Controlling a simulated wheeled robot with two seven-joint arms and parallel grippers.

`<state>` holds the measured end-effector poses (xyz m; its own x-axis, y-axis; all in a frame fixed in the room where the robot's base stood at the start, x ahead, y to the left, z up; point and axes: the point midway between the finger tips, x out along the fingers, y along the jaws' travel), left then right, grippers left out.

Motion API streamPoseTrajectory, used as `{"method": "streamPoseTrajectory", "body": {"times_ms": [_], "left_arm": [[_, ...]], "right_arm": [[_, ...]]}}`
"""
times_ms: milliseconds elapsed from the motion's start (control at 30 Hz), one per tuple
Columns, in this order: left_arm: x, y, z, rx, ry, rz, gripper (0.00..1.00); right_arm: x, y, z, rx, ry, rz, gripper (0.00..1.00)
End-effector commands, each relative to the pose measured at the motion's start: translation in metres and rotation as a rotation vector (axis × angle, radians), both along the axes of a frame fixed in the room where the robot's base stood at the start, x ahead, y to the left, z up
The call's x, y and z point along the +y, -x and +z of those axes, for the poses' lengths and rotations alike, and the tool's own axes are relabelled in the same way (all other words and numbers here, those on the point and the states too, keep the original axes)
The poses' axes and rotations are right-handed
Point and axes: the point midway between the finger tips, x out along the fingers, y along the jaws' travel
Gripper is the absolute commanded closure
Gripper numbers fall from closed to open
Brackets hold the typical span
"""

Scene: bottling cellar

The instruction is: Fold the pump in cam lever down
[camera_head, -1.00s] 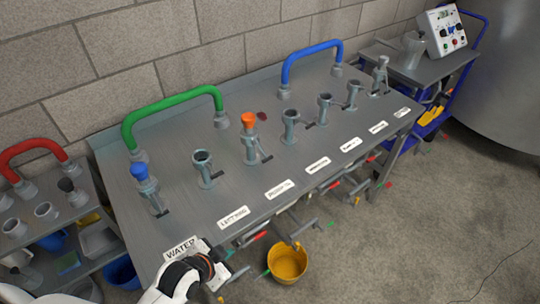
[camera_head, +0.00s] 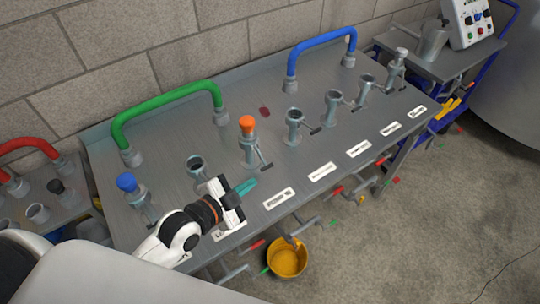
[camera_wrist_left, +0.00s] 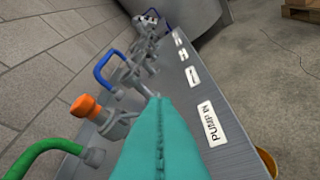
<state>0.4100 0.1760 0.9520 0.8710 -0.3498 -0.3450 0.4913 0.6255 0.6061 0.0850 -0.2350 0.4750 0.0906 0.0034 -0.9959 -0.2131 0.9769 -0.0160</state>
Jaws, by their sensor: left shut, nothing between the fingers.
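The PUMP IN label (camera_wrist_left: 212,122) is readable in the left wrist view and lies in front of the orange-capped port (camera_head: 248,152). In the head view this label (camera_head: 279,198) is blurred. The port has an orange cap (camera_head: 247,123), which also shows in the left wrist view (camera_wrist_left: 84,106). Its cam lever (camera_head: 264,163) sticks out from the port's right side toward the front edge; its exact angle is hard to tell. My left gripper (camera_head: 246,187), with teal fingers, is shut and empty. It is just in front of the port, apart from the lever. My right gripper is out of view.
An open port (camera_head: 197,170) and a blue-capped port (camera_head: 130,187) stand to the left, several more ports to the right. Green (camera_head: 165,100) and blue (camera_head: 320,47) hoses arch behind. A yellow bucket (camera_head: 287,260) is on the floor below the front edge.

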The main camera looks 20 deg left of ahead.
Motion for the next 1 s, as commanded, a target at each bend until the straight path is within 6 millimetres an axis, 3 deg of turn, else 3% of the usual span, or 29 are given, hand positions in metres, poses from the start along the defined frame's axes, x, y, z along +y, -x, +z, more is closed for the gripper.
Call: {"method": "streamPoseTrajectory", "body": {"times_ms": [167,600,800,1000], "left_arm": [[-0.005,-0.014,-0.001,-0.015,-0.001,-0.002,1.00],[-0.036,-0.090,-0.030,-0.011,0.000,-0.002,1.00],[-0.017,-0.094,-0.055,-0.010,-0.005,-0.004,1.00],[-0.011,-0.096,-0.063,-0.011,-0.004,-0.004,1.00]], "right_arm": [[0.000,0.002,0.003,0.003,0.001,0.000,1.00],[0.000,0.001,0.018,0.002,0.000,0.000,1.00],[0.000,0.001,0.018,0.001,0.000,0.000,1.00],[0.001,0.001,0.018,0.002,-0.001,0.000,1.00]]}}
